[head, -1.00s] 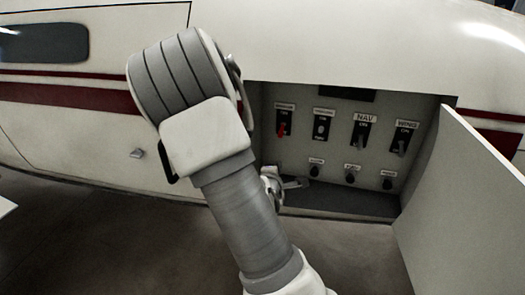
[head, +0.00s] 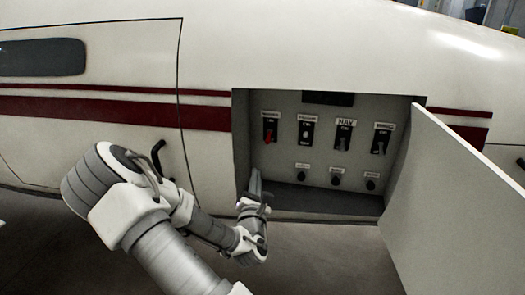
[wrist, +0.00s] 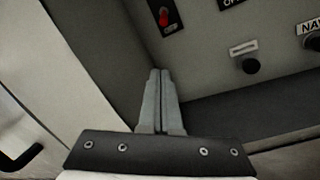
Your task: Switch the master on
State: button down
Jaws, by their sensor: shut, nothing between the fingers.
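The master switch is the red toggle (head: 268,136) at the upper left of the panel, on a black plate. Its lever appears to point down. In the wrist view the red toggle (wrist: 164,17) shows at the top edge, beyond the fingertips. My gripper (head: 254,176) is at the lower left corner of the panel recess, below and left of the red toggle and apart from it. In the wrist view my gripper (wrist: 160,74) has its two fingers together, with nothing between them.
Other toggles stand to the right, including the NAV toggle (head: 343,138). Below is a row of black knobs (head: 337,177). The open door (head: 445,205) juts out at the right. The recess has a bottom ledge (head: 310,200). A black handle (head: 159,157) is on the fuselage at left.

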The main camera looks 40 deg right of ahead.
aim_at(268, 138)
jog(key=p+x, duration=0.1)
jog(key=x, duration=0.8)
jog(key=shift+w+d+r+p, duration=0.3)
jog(key=shift+w+d, duration=0.05)
jog(key=shift+d, duration=0.1)
jog(key=shift+s+r+p, duration=0.35)
jog(key=shift+s+r, duration=0.5)
jog(key=shift+r, duration=0.05)
jog(key=shift+s+d+r, duration=0.1)
jog(key=shift+s+r, duration=0.2)
jog(key=shift+s, duration=0.1)
jog(key=shift+r+p, duration=0.15)
jog(key=shift+p, duration=0.2)
jog(key=shift+r, duration=0.15)
jog(key=shift+g+y+p, duration=0.3)
jog(key=shift+p, duration=0.2)
